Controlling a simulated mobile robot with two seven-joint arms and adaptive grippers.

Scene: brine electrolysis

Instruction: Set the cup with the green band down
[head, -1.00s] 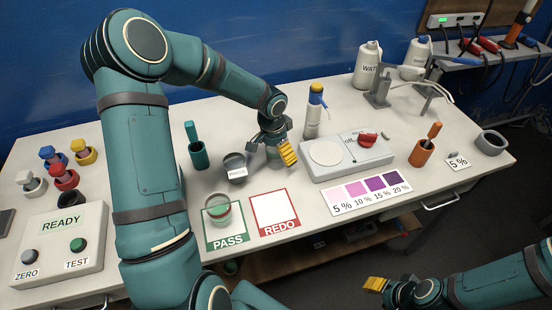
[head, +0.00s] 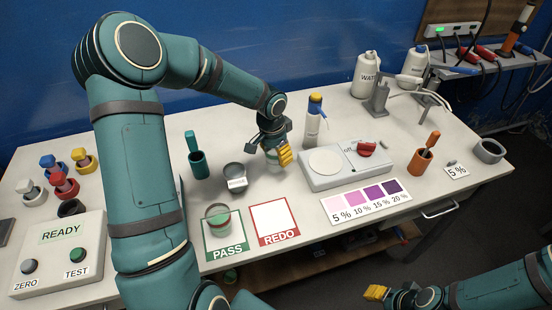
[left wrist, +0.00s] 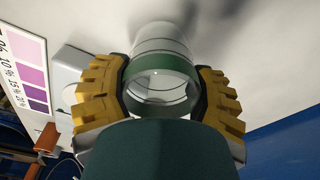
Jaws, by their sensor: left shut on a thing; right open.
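The cup with the green band (left wrist: 162,66) is clear, and it sits between the yellow finger pads of my left gripper (left wrist: 160,95) in the left wrist view. In the head view my left gripper (head: 280,156) is low over the table, left of the white scale, and mostly hides the cup (head: 272,166). I cannot tell whether the cup's base touches the table. My right gripper (head: 377,292) is empty, in front of the table at the lower right.
Another cup (head: 218,218) stands on the PASS card (head: 227,251). The REDO card (head: 275,221) is bare. A small grey labelled pot (head: 234,178), a spray-type bottle (head: 313,122) and the scale (head: 322,181) are near the left gripper. A colour chart (head: 367,203) lies in front.

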